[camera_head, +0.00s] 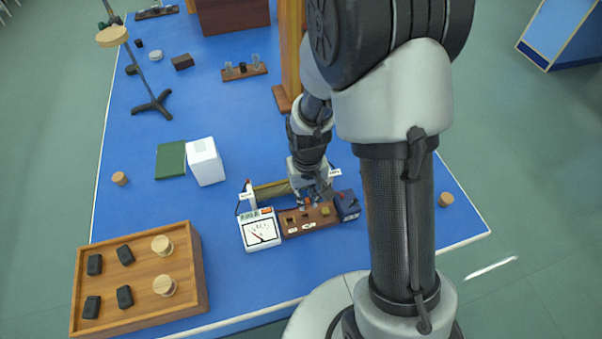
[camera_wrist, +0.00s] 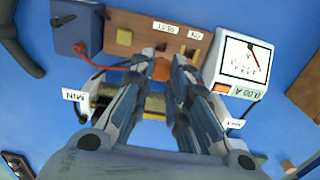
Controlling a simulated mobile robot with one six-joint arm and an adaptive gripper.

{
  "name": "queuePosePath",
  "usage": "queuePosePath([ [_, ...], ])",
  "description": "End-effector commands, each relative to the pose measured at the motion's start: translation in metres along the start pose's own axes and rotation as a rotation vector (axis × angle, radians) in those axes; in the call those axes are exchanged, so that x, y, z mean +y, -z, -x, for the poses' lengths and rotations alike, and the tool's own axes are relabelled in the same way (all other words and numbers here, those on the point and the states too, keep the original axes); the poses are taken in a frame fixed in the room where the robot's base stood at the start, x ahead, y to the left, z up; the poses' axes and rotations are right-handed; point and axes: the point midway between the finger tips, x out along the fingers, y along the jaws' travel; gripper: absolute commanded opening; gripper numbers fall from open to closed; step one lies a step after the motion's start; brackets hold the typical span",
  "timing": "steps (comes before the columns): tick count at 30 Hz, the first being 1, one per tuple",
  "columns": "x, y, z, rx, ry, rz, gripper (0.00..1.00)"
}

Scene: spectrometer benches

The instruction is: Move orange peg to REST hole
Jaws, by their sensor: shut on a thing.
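My gripper (camera_head: 309,196) is shut on the orange peg (camera_wrist: 162,69), which shows between the fingertips in the wrist view. My gripper (camera_wrist: 170,57) is beside the wooden board (camera_wrist: 117,45), over its edge on the coil side. The board (camera_head: 322,220) also shows in the head view. The REST label (camera_wrist: 166,27) and the ON label (camera_wrist: 192,35) are on it, with dark openings near them partly behind the fingers. A yellow block (camera_wrist: 124,38) stands on the board. The peg's lower end is hidden; I cannot tell whether it touches anything.
A white meter (camera_head: 260,231) stands left of the board and a dark blue box (camera_head: 347,206) right of it. A wire-wound coil (camera_head: 271,189) with labelled ends lies behind. A wooden tray (camera_head: 140,290) is at front left.

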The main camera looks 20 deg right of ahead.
Motion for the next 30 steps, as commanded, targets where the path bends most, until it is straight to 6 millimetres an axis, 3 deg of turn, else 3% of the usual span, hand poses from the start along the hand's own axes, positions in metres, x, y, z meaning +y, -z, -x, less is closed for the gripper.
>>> queuePosePath([
  [30, 0.000, -0.003, -0.051, 0.000, 0.000, 0.000, 0.00],
])
